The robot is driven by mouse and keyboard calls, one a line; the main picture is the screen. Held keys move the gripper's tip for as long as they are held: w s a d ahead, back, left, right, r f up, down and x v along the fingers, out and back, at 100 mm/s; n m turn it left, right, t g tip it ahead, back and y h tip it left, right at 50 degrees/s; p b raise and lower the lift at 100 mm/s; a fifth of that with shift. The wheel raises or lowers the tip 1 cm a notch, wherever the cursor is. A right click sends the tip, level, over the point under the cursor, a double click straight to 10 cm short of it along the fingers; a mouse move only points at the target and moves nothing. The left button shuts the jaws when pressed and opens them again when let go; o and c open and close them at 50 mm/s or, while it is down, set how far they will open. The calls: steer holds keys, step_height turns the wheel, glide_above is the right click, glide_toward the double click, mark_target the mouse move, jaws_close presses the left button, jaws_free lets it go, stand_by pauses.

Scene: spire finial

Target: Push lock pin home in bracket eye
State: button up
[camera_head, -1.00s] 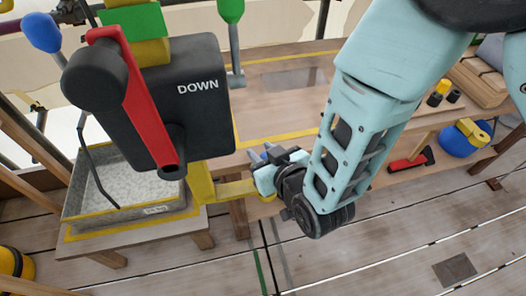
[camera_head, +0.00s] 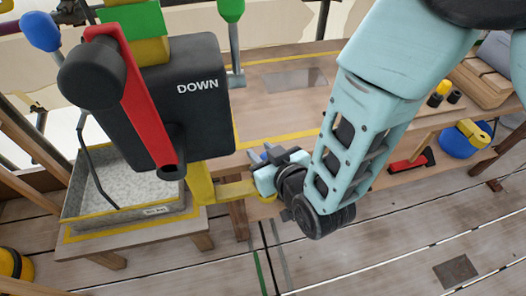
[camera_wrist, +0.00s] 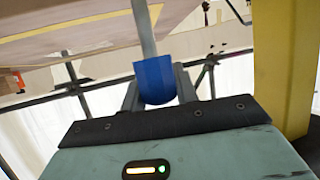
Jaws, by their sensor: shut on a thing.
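My gripper (camera_head: 266,160) is beside the end of the yellow bracket (camera_head: 232,190) in the head view. It is shut on the lock pin, whose blue end shows between the fingers. In the wrist view the pin's blue grip (camera_wrist: 154,80) sits between the fingertips, and its grey shaft (camera_wrist: 145,30) runs up and away from my gripper. A yellow upright (camera_wrist: 285,65) stands close on the right of that view. The bracket eye is not clearly visible, so I cannot tell how the pin sits relative to it.
A black box marked DOWN (camera_head: 205,110) with a red crank (camera_head: 132,105) stands left of my gripper. Below it is a grey tray (camera_head: 105,190).

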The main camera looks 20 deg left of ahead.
steer(key=shift+f+b, duration=3.15)
steer(key=o, duration=1.1)
steer(key=shift+c, duration=0.2)
steer(key=p+v, duration=1.4)
steer(key=v, duration=0.3)
steer(key=shift+d+r, duration=0.15)
steer(key=shift+s, duration=0.1)
